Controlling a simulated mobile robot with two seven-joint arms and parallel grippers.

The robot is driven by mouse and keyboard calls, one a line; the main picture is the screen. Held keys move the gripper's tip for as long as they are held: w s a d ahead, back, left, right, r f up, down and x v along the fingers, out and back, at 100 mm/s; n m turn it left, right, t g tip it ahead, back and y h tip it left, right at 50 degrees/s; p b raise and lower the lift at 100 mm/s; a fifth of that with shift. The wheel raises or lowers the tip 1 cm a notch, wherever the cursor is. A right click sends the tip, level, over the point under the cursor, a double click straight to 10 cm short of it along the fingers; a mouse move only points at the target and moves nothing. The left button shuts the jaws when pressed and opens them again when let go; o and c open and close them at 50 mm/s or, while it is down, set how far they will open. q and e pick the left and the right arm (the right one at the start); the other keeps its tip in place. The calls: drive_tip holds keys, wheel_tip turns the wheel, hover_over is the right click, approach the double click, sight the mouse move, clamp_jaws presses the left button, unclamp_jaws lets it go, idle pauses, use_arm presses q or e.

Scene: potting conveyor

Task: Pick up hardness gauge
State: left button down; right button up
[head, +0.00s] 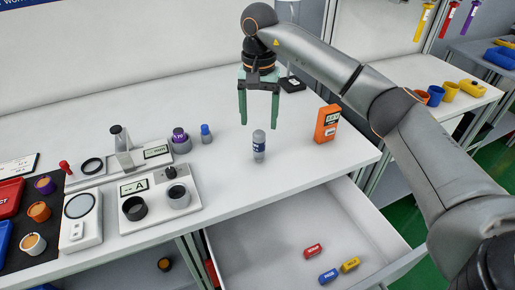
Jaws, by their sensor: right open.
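My right gripper (259,121) points down over the white bench, its two green fingers apart with nothing between them. A small grey and blue cylinder (259,147) stands upright on the bench just below the fingertips, apart from them. An orange handheld device (327,123) with a dark display stands upright to the right of the gripper, near the bench's right end. I cannot read its label, and I cannot tell for sure which item is the hardness gauge. My left gripper is not in view.
An open white drawer (234,240) holds small red, blue and yellow blocks. Left on the bench are a gauge stand (122,150), a fixture marked A (155,207), a purple-topped part (180,141) and a blue-capped bottle (206,134). A dark-based stand (293,84) is behind the gripper.

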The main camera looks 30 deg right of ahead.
sight(259, 144)
wheel_tip(259, 144, down, 3)
drive_tip(key=shift+f, duration=0.1)
drive_tip(key=f, duration=0.5)
drive_tip(key=shift+s+a, duration=0.1)
drive_tip(key=shift+s, duration=0.2)
clamp_jaws()
idle(0.4)
